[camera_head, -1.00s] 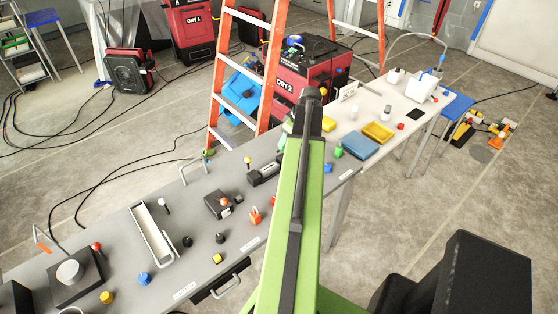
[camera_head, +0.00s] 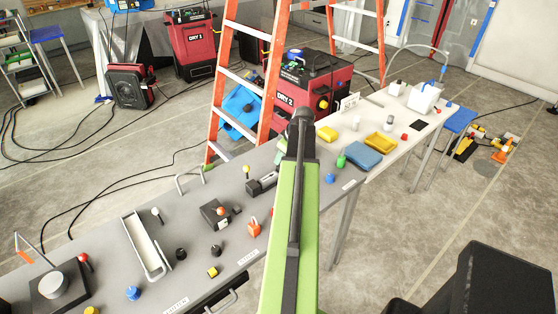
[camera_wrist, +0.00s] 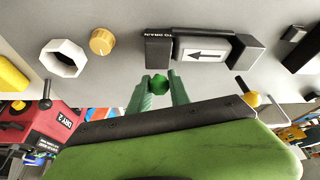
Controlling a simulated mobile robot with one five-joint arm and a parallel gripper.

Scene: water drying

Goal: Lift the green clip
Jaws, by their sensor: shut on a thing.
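The green clip (camera_wrist: 158,85) shows in the wrist view as a small, dark green, faceted piece between the tips of my gripper (camera_wrist: 159,79). The two pale green fingers are shut on it, one on each side. Only its near end shows, so its full shape is hidden. In the head view my lime-green arm reaches over the table and hides most of the gripper and clip. A bit of green (camera_head: 281,145) shows left of the arm's black end; I cannot tell whether it is finger or clip.
In the wrist view a black holder with a white arrow plate (camera_wrist: 204,54), a yellow knob (camera_wrist: 102,41) and a white hexagonal ring (camera_wrist: 64,58) are near the fingers. An orange ladder (camera_head: 272,75) stands behind.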

